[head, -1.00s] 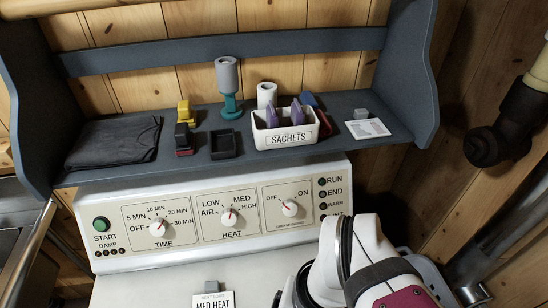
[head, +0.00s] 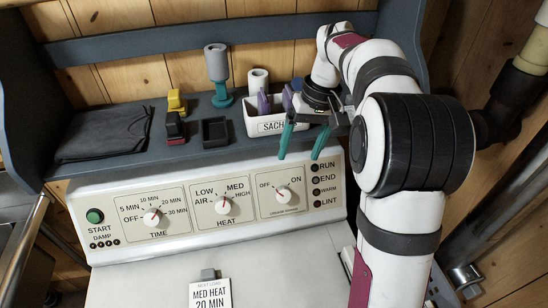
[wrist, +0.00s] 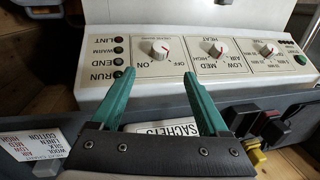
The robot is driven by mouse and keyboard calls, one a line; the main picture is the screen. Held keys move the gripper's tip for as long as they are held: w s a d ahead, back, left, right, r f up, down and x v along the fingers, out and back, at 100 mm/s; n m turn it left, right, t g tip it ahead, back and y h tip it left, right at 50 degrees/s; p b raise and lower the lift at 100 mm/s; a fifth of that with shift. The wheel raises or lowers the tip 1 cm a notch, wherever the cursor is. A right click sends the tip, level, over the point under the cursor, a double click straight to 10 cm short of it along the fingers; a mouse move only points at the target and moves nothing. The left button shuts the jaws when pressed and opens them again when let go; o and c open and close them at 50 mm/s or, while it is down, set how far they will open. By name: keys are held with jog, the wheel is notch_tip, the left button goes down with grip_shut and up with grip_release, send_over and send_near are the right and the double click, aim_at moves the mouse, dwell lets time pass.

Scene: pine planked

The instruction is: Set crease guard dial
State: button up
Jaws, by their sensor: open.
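The crease guard dial (head: 283,194) is a white knob with a small red mark, on the panel between OFF and ON marks. I cannot surely tell which mark it points at. It also shows in the wrist view (wrist: 160,51), upside down, just beyond the fingertips. My gripper (head: 298,157) has two teal fingers, spread apart and empty, above the dial at the panel's top edge. In the wrist view the gripper (wrist: 159,75) points at the dial, with the fingers to either side and not touching it.
The heat dial (head: 222,206) and time dial (head: 151,217) are left of it. Indicator lamps (head: 317,180) are at the right. A card (head: 210,293) reads MED HEAT 20 MIN. The sachet box (head: 262,128) stands on the shelf (head: 185,150) behind my gripper.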

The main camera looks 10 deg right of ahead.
aim_at(285, 194)
jog(key=a+f, duration=0.1)
jog(key=f, duration=0.3)
jog(key=a+f, duration=0.1)
jog(key=f, duration=0.9)
jog(key=shift+a, duration=0.4)
grip_shut()
